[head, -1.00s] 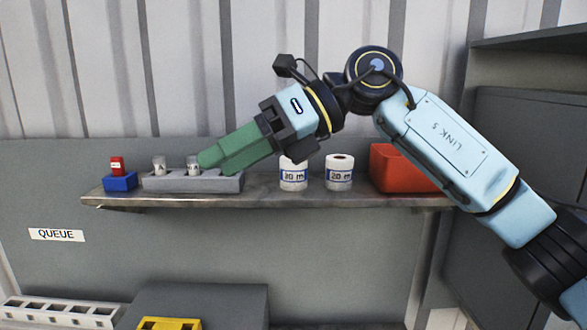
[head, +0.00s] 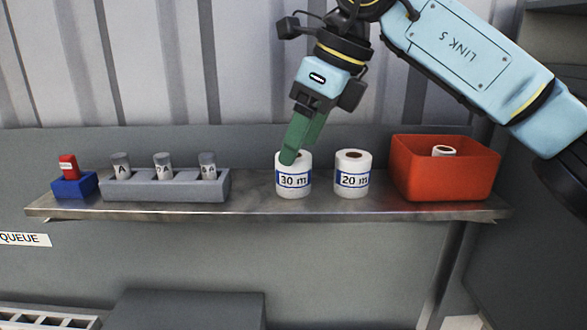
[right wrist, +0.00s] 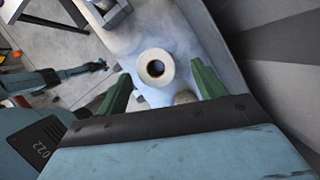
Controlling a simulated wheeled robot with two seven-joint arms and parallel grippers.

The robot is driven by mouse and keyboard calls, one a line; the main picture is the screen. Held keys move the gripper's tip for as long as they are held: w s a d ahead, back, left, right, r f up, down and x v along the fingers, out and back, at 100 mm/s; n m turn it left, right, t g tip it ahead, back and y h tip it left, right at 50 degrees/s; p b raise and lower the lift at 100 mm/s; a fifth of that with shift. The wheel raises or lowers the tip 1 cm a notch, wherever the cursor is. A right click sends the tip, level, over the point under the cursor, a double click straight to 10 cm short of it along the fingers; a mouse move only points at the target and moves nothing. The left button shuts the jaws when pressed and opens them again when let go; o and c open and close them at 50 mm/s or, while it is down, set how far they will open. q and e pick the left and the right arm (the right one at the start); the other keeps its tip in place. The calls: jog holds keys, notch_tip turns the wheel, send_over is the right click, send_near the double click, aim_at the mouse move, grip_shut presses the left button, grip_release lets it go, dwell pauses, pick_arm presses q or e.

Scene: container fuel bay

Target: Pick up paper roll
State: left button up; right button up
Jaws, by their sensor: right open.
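Two white paper rolls stand upright on the metal shelf (head: 240,207): one labelled 30 m (head: 293,181) and, to its right, one labelled 20 m (head: 352,180). My right gripper (head: 299,151) is open and points down, its green fingertips at the top of the 30 m roll in the head view. One fingertip overlaps that roll's top left edge; I cannot tell if it touches. In the right wrist view a roll (right wrist: 155,68) shows between the open fingers (right wrist: 161,88), a little beyond them. A second round top is partly hidden by the palm. Nothing is held.
A red bin (head: 445,172) with a white roll (head: 444,151) inside stands at the shelf's right end. A grey rack (head: 165,190) with three lettered cylinders and a blue block (head: 74,185) with a red piece stand at the left. Shelf between rack and 30 m roll is clear.

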aim_at(294, 173)
jog(key=shift+s+a+f+p, duration=0.15)
jog(key=shift+a+f+p, duration=0.15)
jog(key=shift+f, duration=0.2)
jog(key=p+x, duration=0.1)
jog(key=x, duration=0.2)
jog(key=shift+a+f, duration=0.2)
jog(key=shift+f, duration=0.1)
jog(key=shift+a+f+p, duration=0.1)
jog(key=shift+f+p, duration=0.15)
jog(key=shift+p, duration=0.05)
jog(key=shift+c, duration=0.4)
pick_arm(q)
jog(key=shift+w+d+r, duration=0.1)
jog(key=shift+w+r, duration=1.05)
pick_arm(e)
jog(key=c, duration=1)
